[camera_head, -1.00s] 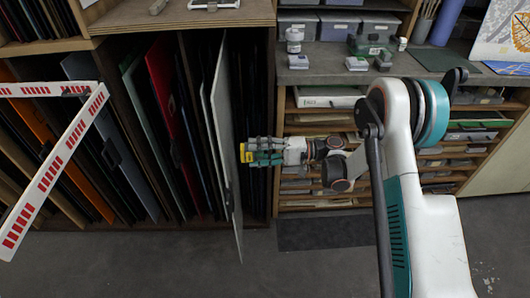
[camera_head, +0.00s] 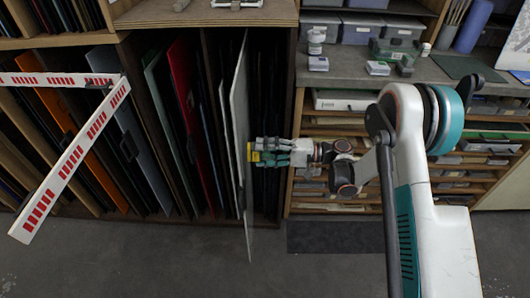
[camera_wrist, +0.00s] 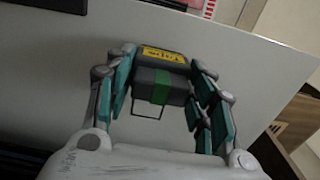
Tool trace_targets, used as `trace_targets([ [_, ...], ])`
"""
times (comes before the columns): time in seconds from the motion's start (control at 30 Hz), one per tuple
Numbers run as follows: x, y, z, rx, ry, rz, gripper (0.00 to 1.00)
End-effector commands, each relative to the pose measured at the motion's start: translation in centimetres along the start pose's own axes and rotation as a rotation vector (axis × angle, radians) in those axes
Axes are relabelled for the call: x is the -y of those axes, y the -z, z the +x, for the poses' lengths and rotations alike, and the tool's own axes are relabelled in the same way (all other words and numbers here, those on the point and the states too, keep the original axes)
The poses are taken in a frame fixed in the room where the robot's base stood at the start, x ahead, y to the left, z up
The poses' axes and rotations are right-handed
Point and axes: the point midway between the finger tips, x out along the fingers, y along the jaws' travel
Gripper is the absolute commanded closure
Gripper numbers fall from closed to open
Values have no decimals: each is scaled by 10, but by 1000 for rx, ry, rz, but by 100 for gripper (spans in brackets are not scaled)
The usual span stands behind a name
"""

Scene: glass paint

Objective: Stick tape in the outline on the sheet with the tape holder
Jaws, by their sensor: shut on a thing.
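My gripper (camera_head: 270,153) is shut on the tape holder (camera_head: 253,153), beside the right face of an upright light-grey sheet (camera_head: 239,110). In the wrist view, the tape holder (camera_wrist: 160,82) is a dark block with a green band and a yellow label, between the teal fingers of my gripper (camera_wrist: 163,88). The pale face of the sheet (camera_wrist: 225,60) fills much of that view behind it. I cannot tell whether the holder touches the sheet. I cannot make out the outline; the sheet shows nearly edge-on in the head view.
The sheet stands at the front of a rack of upright panels (camera_head: 180,90). A red-and-white barrier (camera_head: 70,160) stands at the left. A shelf unit with a grey counter (camera_head: 345,70) holding small boxes is at the right. Grey floor (camera_head: 150,260) is clear in front.

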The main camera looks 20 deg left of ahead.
Motion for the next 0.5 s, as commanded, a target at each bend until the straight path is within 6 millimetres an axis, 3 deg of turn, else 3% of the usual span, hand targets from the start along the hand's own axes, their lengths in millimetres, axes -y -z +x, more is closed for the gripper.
trace_targets([
  [0.5, 0, 0, 9, 1, 0, 0, 79],
])
